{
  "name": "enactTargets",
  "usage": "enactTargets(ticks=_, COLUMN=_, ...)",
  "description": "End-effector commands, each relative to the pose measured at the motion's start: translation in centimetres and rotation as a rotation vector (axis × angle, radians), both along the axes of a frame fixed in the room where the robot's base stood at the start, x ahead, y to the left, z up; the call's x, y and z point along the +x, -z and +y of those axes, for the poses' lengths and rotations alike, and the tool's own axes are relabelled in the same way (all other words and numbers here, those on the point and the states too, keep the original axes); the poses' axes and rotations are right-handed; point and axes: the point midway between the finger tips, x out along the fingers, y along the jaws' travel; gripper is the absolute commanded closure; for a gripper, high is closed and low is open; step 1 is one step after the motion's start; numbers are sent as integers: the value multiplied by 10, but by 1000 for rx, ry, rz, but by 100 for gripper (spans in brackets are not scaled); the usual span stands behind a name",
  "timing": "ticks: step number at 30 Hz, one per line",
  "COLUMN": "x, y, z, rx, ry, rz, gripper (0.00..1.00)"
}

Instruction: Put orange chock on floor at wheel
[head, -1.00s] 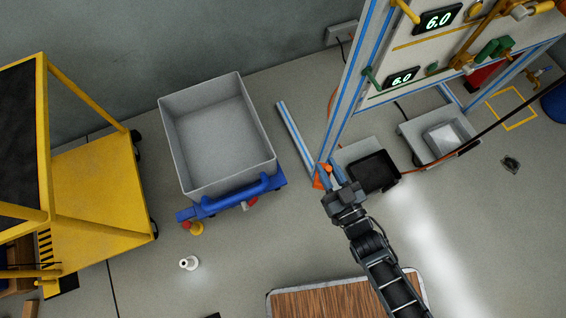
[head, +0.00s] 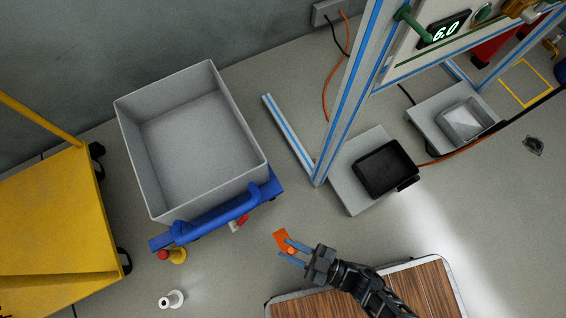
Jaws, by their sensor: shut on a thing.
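My gripper (head: 288,249) is shut on the orange chock (head: 281,238), whose orange body sticks out past the blue fingertips. The chock is in front of the blue dolly (head: 215,216), to its lower right, apart from it. I cannot tell its height over the floor. The dolly carries a large grey bin (head: 190,140). A red and white part (head: 239,222) shows under the dolly's front edge; the dolly's wheels are mostly hidden. The yellow cart (head: 45,215) at left shows dark wheels, one (head: 123,260) at its lower right corner.
A yellow and red item (head: 172,255) and a white item (head: 171,299) stand on the floor left of my gripper. A wood-topped platform (head: 420,290) lies below my arm. A frame (head: 345,100) and black tray (head: 385,168) are at right. Floor between chock and dolly looks clear.

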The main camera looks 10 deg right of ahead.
Motion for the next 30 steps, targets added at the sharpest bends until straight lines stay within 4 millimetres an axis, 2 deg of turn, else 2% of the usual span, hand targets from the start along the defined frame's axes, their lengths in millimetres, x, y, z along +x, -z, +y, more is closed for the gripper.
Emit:
enactTargets(ticks=3, x=28, y=20, z=-2, rx=1, ry=4, rz=-4, gripper=100)
enactTargets(ticks=9, x=69, y=45, z=-5, rx=0, ry=4, rz=-2, gripper=100)
enactTargets(ticks=15, x=96, y=60, z=-7, rx=0, ry=4, rz=-1, gripper=100)
enactTargets(ticks=22, x=102, y=67, z=-7, rx=0, ry=3, rz=0, gripper=100)
enactTargets(ticks=30, x=102, y=100, z=-7, rx=0, ry=4, rz=0, gripper=100)
